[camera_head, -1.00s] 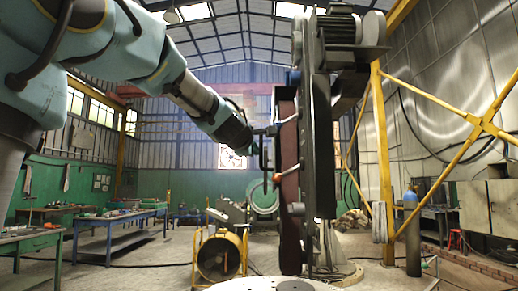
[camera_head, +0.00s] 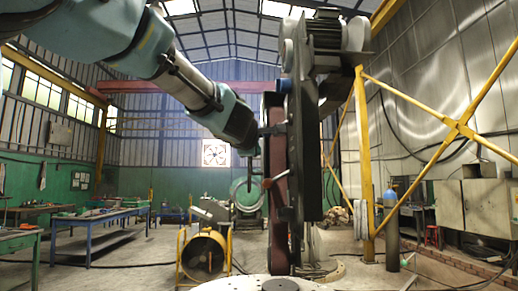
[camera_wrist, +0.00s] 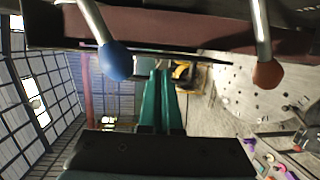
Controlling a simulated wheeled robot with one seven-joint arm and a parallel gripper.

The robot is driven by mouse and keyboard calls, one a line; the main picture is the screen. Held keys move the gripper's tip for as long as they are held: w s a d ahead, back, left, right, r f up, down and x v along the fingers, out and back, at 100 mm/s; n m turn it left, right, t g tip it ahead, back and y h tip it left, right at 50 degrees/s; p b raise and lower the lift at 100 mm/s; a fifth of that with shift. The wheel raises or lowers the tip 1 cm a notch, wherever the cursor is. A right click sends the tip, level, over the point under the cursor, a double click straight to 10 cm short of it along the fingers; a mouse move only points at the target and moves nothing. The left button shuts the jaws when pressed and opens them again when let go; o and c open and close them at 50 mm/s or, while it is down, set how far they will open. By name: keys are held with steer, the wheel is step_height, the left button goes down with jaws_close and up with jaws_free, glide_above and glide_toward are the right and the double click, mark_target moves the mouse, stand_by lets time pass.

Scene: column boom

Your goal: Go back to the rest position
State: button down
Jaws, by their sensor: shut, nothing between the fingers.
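My gripper (camera_wrist: 160,75) is shut and empty, with its green fingers together in the wrist view. In the head view my arm reaches from the upper left to the dark upright column machine (camera_head: 307,150), and my gripper is close to the column's left side. Whether it touches the column cannot be told. Two levers stand out from the machine. One has a blue ball (camera_wrist: 115,61), the other an orange-red ball (camera_wrist: 267,74); the fingers lie between them in the wrist view.
A round pale plate (camera_head: 235,285) lies at the column's foot. A yellow-framed drum fan (camera_head: 204,256) stands left of it. A blue workbench (camera_head: 88,222) is farther left. A yellow braced frame (camera_head: 364,170) and a grey cabinet (camera_head: 463,208) stand right. Open floor lies between bench and fan.

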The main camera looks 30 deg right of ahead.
steer(key=shift+s+d, duration=0.2)
steer(key=shift+s, duration=0.3)
steer(key=w+a+f+m+g+y+b, duration=0.1)
steer(key=w+a+f+m+g+y, duration=0.15)
steer(key=a+f, duration=0.65)
steer(key=w+a+f+m+g+y+b, duration=0.1)
steer(key=a+f+m+y, duration=0.3)
steer(key=f, duration=0.9)
steer(key=w+a+f+m+g+h+b, duration=0.1)
steer(key=w+a+f+g, duration=0.1)
steer(key=a+f, duration=0.75)
steer(key=s+a+f+m+g+y+b, duration=0.1)
steer(key=s+a+f+m+g+y, duration=0.1)
steer(key=s+a+f, duration=0.5)
steer(key=s+a+f+m+g+y+b, duration=0.1)
steer(key=s+a+f+m+g+y, duration=0.1)
steer(key=s+a+f, duration=0.6)
steer(key=a+f+g+y, duration=0.1)
steer(key=a+f+g, duration=0.1)
steer(key=a+f, duration=0.2)
steer(key=shift+s+f, duration=0.25)
steer(key=shift+f, duration=0.35)
steer(key=c, duration=1.6)
jaws_free()
